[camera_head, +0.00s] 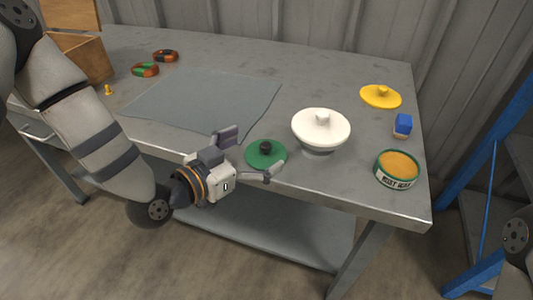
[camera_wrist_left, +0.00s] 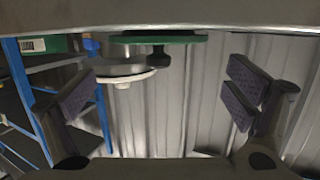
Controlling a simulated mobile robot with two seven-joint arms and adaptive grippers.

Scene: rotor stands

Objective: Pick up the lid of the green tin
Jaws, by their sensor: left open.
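The green lid (camera_head: 266,155) with a black knob lies on the table near its front edge. It also shows in the left wrist view (camera_wrist_left: 185,39), where the picture is upside down and the knob (camera_wrist_left: 158,58) points down. My left gripper (camera_head: 250,155) is open at the table's front edge, its fingers apart on either side of the lid's near part; I cannot tell whether they touch it. The left wrist view shows nothing between the pads (camera_wrist_left: 160,98) but the background and knob region. The green tin (camera_head: 398,177) stands open at the right, with orange contents. My right gripper is out of view.
A grey mat (camera_head: 200,98) covers the middle. A wooden box (camera_head: 85,60) stands back left.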

